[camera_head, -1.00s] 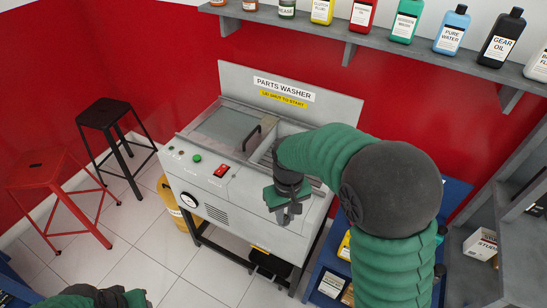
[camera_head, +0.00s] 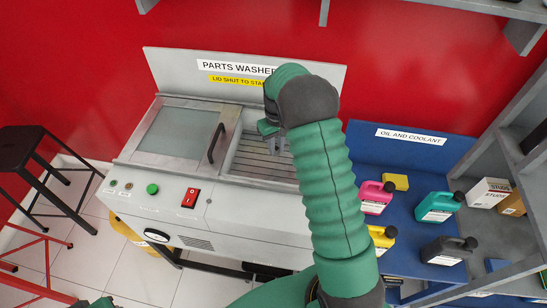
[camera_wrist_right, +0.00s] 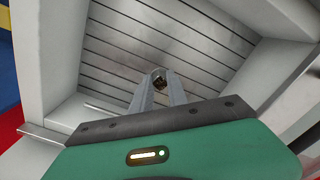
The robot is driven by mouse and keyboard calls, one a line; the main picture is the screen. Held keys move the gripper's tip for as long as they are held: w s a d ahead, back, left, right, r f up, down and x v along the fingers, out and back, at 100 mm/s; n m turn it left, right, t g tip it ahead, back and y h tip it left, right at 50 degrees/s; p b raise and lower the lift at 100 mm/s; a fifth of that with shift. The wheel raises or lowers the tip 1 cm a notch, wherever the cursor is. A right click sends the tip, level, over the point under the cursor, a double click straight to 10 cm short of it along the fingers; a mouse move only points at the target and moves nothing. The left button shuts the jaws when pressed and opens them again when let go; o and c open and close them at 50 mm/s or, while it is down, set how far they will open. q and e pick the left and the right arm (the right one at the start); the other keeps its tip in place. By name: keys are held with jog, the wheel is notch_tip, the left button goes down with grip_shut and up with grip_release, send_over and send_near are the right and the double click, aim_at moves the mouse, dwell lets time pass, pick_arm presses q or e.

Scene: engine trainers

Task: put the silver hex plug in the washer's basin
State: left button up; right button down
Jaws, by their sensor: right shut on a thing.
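The parts washer (camera_head: 240,222) stands against the red wall with its basin (camera_head: 252,163) open, showing a grey slatted floor. My right gripper (camera_head: 279,150) is over the basin, partly hidden behind my arm. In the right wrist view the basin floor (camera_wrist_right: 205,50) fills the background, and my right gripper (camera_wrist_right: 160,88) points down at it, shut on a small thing. That thing is the hex plug (camera_wrist_right: 159,80), of which only a small, dark-centred end shows between the fingertips. Its height above the slats is hard to tell. Only a green bit of my left arm shows at the bottom left.
The washer's lid (camera_head: 178,132) with a dark handle (camera_head: 216,143) covers the left part. A red switch (camera_head: 190,197) and green button (camera_head: 152,189) are on the front. A blue oil and coolant stand (camera_head: 405,165) with bottles is at the right, stools at the left.

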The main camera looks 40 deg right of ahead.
aim_at(277, 153)
notch_tip(277, 153, down, 5)
jog(key=shift+s+f, duration=0.1)
jog(key=shift+s, duration=0.05)
jog(key=shift+a, duration=0.3)
jog(key=c, duration=1.5)
grip_release()
jog(key=shift+d, duration=0.2)
jog(key=shift+o, duration=1)
jog(key=shift+d+f, duration=0.15)
jog(key=shift+d, duration=0.1)
jog(key=shift+a, duration=0.1)
jog(key=shift+a+r, duration=0.1)
jog(key=shift+r, duration=0.15)
notch_tip(277, 153, up, 12)
